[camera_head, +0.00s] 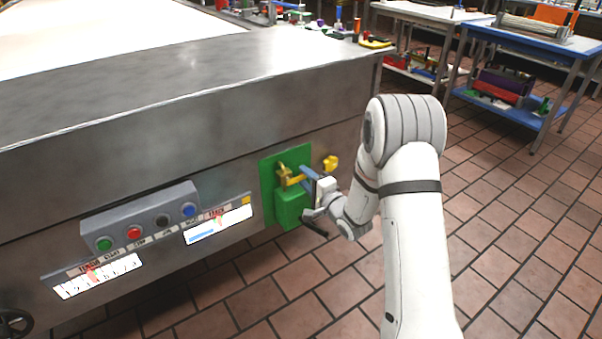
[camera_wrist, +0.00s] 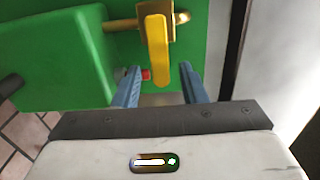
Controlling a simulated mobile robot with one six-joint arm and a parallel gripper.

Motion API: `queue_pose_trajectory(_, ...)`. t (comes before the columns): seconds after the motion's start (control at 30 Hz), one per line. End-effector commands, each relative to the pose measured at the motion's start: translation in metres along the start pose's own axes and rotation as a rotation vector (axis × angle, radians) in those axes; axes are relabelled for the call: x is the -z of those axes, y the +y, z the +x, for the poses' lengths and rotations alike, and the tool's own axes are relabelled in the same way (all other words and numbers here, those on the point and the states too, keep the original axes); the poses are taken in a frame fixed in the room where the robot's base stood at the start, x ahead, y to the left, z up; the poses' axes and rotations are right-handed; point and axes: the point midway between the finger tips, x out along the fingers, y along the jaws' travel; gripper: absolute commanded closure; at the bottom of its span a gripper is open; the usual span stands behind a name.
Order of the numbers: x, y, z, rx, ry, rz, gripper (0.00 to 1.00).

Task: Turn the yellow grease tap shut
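The yellow tap handle (camera_head: 294,181) is on a brass fitting against a green panel (camera_head: 266,172) on the steel machine's side. In the wrist view the yellow handle (camera_wrist: 157,38) sticks out from the brass fitting (camera_wrist: 122,25) towards my gripper (camera_wrist: 159,68). Its free end lies between my two blue fingertips, with a gap showing on both sides. My gripper (camera_head: 305,176) is open at the panel in the head view, where the wrist partly hides the handle.
A green box (camera_head: 290,208) juts out below the tap. A yellow knob (camera_head: 330,163) sits to its right. A button panel (camera_head: 145,220) is on the machine's side to the left. Tiled floor (camera_head: 510,210) is clear at the right, with blue tables behind.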

Motion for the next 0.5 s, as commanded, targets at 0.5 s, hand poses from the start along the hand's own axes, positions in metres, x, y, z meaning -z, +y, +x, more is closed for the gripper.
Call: queue_pose_trajectory(0.5, 0.000, 0.001, -0.045, -0.001, 0.000, 0.001, 0.62)
